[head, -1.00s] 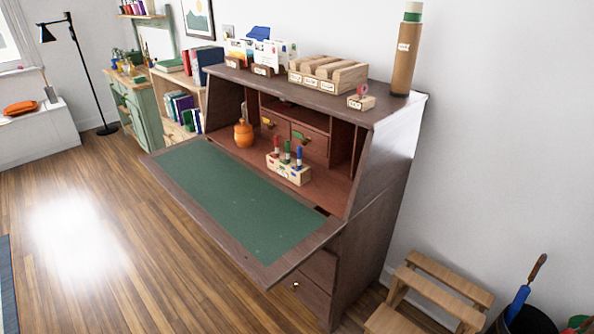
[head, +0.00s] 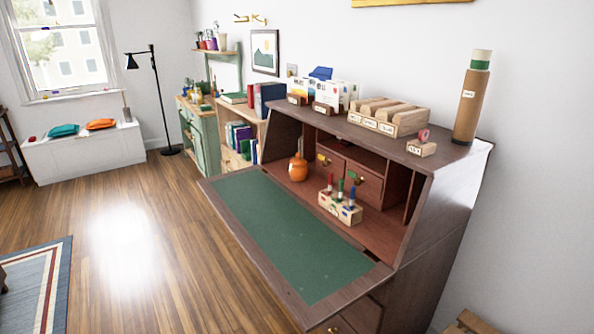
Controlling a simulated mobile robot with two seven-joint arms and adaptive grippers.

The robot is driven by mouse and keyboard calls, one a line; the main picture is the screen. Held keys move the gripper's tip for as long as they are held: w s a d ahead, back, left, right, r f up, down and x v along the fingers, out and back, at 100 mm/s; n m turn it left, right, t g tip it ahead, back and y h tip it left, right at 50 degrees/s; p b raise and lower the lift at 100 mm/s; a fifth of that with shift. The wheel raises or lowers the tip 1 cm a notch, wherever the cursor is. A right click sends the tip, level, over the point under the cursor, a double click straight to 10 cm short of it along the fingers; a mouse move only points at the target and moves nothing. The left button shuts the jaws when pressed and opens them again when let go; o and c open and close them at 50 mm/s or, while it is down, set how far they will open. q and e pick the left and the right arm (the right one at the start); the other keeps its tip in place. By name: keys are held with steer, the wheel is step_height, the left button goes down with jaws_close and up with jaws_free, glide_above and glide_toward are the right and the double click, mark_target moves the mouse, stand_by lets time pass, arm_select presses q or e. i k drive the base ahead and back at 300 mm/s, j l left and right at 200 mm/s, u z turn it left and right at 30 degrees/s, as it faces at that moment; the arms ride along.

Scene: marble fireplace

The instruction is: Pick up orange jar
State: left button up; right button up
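The orange jar (head: 298,168) is small and round with a lid. It stands upright inside the open secretary desk (head: 445,235), towards the left of the inner shelf and behind the green writing surface (head: 290,235). Its front is unobstructed in the head view. Neither of my grippers shows in this view.
A wooden block holding red, green and blue markers (head: 340,208) stands right of the jar. The desk's fold-down flap sticks out over the wooden floor (head: 135,250). A cardboard tube (head: 467,105) and wooden boxes (head: 390,116) stand on top.

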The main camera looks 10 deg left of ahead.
mark_target(297, 173)
steer(key=j+z, duration=0.2)
steer(key=z, duration=0.2)
steer(key=j+z, duration=0.2)
steer(key=z, duration=0.15)
steer(key=j+z, duration=0.2)
steer(key=j, duration=0.25)
steer(key=k+j+z, duration=0.25)
steer(key=j, duration=0.2)
steer(key=k+j, duration=0.1)
steer(key=j, duration=0.4)
steer(key=k+j+z, duration=0.15)
steer(key=j, duration=0.35)
steer(key=i, duration=0.05)
